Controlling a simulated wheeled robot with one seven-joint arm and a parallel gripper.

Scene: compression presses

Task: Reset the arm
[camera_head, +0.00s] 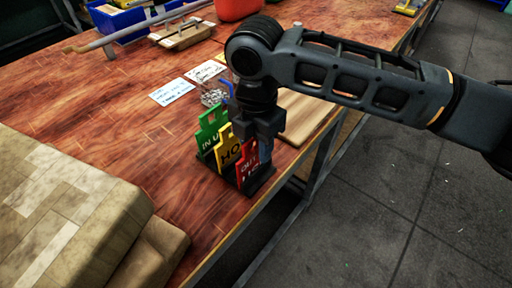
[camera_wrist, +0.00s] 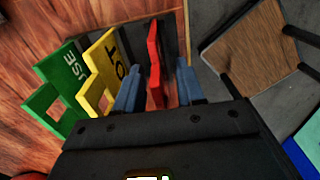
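My gripper (camera_head: 262,150) points down at the sign rack near the table's front edge. In the wrist view, its two blue fingers (camera_wrist: 160,88) stand apart on either side of the red sign (camera_wrist: 154,62), with gaps visible, so it looks open. The red sign (camera_head: 249,168) stands upright in a black rack (camera_head: 262,183), partly hidden by my gripper. Beside it in the rack stand a yellow sign (camera_head: 229,148) and a green sign (camera_head: 211,132); the yellow (camera_wrist: 104,68) and green (camera_wrist: 62,80) signs also show in the wrist view.
Cardboard boxes (camera_head: 65,215) fill the near left of the wooden table (camera_head: 120,130). Behind the rack lie paper cards (camera_head: 171,92) and small clear items (camera_head: 212,97). A wooden board (camera_head: 305,115) lies right of the rack. A blue bin (camera_head: 125,22) and red container (camera_head: 237,8) stand farther back.

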